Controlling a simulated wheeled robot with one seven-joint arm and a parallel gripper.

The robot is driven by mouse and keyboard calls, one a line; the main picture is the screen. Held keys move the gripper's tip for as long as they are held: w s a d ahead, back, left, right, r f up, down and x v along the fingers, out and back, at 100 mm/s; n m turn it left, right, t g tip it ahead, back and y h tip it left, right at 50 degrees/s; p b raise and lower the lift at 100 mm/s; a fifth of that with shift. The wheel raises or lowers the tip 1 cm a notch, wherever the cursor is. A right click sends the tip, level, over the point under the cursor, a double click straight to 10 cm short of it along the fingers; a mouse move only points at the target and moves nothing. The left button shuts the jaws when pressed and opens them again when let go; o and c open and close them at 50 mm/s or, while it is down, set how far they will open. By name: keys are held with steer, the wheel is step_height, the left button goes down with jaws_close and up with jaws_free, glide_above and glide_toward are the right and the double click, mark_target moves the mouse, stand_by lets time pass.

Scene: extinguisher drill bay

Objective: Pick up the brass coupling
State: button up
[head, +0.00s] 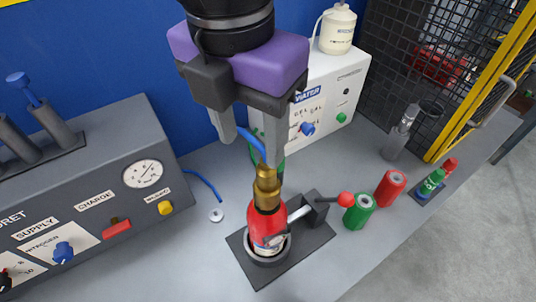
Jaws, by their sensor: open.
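The brass coupling (266,187) sits upright on top of a red extinguisher bottle (267,224), with a blue hose (251,145) running up from it between my fingers. The bottle stands in a dark round holder on a black clamp base (309,242). My gripper (252,152) is open and points down, its two fingertips just above the coupling, one to its upper left and one close by its top right. I cannot tell whether a finger touches the coupling.
A grey charge panel (118,107) with a gauge stands at the left, and a white water box (334,84) behind. A red-knobbed lever (345,199) sticks out right of the bottle. Green (359,212) and red (390,187) cylinders stand beyond. The front bench is clear.

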mark_target(266, 174)
steer(key=shift+w+d+r+m+h, duration=0.1)
steer(key=shift+w+d+m+h, duration=0.2)
steer(key=shift+d+m, duration=0.55)
steer(key=shift+m, duration=0.25)
steer(key=shift+w+d+f+p, duration=0.15)
steer(key=shift+f+p, duration=0.35)
steer(key=shift+f, duration=0.8)
steer(key=shift+w+a+f+p, duration=0.15)
steer(key=shift+f+p, duration=0.35)
steer(key=shift+f, duration=0.75)
steer(key=shift+w+d+f+p, duration=0.15)
steer(key=shift+f+p, duration=0.35)
steer(key=shift+f, duration=0.8)
jaws_close()
